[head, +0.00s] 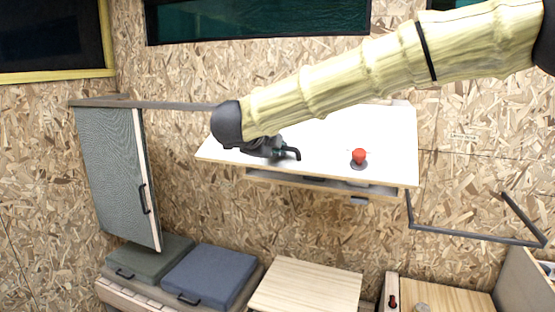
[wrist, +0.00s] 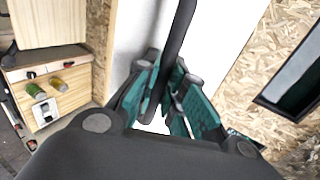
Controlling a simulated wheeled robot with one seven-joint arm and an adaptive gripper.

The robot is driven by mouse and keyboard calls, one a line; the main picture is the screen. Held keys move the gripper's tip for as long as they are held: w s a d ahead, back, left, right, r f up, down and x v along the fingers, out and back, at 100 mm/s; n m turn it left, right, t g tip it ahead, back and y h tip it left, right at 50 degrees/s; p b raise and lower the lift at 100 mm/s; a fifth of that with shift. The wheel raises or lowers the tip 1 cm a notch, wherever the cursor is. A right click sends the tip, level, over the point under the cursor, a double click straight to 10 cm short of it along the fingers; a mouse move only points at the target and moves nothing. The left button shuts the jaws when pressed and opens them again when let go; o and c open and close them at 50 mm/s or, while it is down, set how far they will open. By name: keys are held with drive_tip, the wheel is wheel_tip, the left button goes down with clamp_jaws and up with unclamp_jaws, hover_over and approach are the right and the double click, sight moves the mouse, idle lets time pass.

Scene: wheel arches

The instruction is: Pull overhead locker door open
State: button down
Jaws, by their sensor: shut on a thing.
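The overhead locker door appears to be the white panel (head: 325,135) with a pale wood edge, in the middle of the head view. A round red knob (head: 359,156) is on its right part. My gripper (head: 286,153) is at the panel's lower left part, at the end of my yellow-sleeved arm. In the wrist view, the teal fingers of my gripper (wrist: 168,100) are shut around a dark bar handle (wrist: 178,40), with white surface behind it. The handle's ends and its mounts are mostly hidden.
A grey-green door (head: 112,175) with a black handle hangs at the left. Dark green and blue cushioned boxes (head: 210,275) and a wooden top (head: 305,285) are below. A dark bar frame (head: 470,234) is at the right. The chipboard wall is behind.

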drive_tip(key=shift+s+a+r+p, duration=0.1)
drive_tip(key=shift+s+r+p, duration=0.1)
drive_tip(key=shift+r, duration=0.7)
drive_tip(key=shift+s+a+r+p, duration=0.1)
drive_tip(key=shift+s+r+p, duration=0.1)
drive_tip(key=shift+r, duration=0.7)
drive_tip(key=shift+s+r+p, duration=0.1)
drive_tip(key=shift+r+p, duration=0.1)
drive_tip(key=shift+r, duration=0.7)
drive_tip(key=c, duration=1.5)
unclamp_jaws()
drive_tip(key=v, duration=1.2)
